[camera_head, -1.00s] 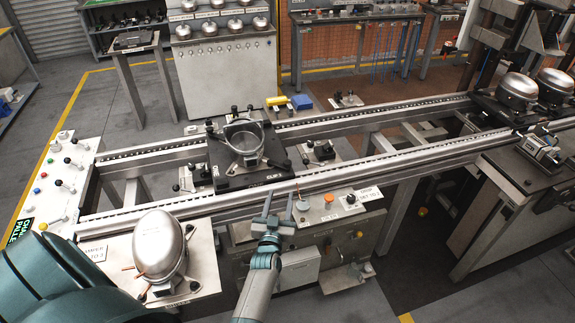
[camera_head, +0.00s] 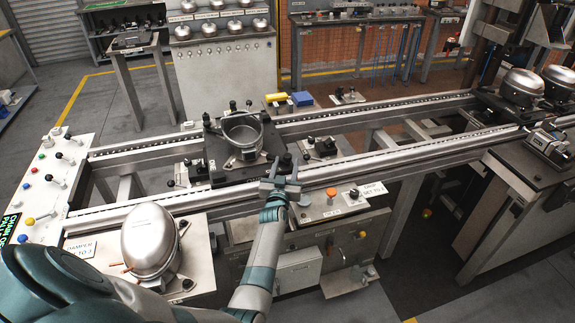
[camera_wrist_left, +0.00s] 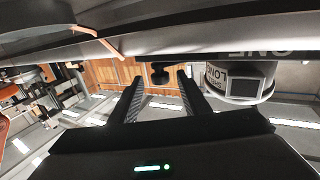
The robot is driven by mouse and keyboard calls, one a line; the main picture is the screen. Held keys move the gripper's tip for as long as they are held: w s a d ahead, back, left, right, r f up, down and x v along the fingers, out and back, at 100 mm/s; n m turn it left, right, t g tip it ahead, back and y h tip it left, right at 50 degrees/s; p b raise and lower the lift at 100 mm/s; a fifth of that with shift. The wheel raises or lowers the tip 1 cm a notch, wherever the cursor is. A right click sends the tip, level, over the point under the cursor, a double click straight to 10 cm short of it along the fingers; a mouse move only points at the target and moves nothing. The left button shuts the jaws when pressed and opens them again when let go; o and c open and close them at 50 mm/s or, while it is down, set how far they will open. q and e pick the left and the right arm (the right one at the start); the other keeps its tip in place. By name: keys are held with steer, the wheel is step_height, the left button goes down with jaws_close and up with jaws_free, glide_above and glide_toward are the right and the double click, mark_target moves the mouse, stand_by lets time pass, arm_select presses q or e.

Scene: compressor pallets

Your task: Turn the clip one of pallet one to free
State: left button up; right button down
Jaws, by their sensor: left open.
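Pallet one is a dark square plate (camera_head: 222,178) on the rails, carrying an open metal housing (camera_head: 243,135). Black clip knobs stand at its corners; those at the near right corner (camera_head: 287,160) are just beyond my left gripper (camera_head: 281,174). The left gripper is open, its fingers apart and empty. In the left wrist view a dark knob (camera_wrist_left: 160,73) shows between and beyond the fingertips (camera_wrist_left: 160,82), with no visible contact. I cannot tell which clip it is. The right gripper is not in view.
A silver compressor dome (camera_head: 152,240) stands on the near left table. A control box with an orange button (camera_head: 331,192) sits right of my gripper. The rail (camera_head: 400,153) runs right, bare until other compressors (camera_head: 521,86). A white labelled cylinder (camera_wrist_left: 240,80) is beside the right finger.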

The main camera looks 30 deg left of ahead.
mark_target(287, 161)
arm_select(q)
steer(key=shift+b+x, duration=0.6)
steer(key=shift+x, duration=0.5)
steer(key=shift+b+x, duration=0.4)
steer(key=shift+x, duration=0.4)
steer(key=shift+c, duration=0.4)
jaws_close()
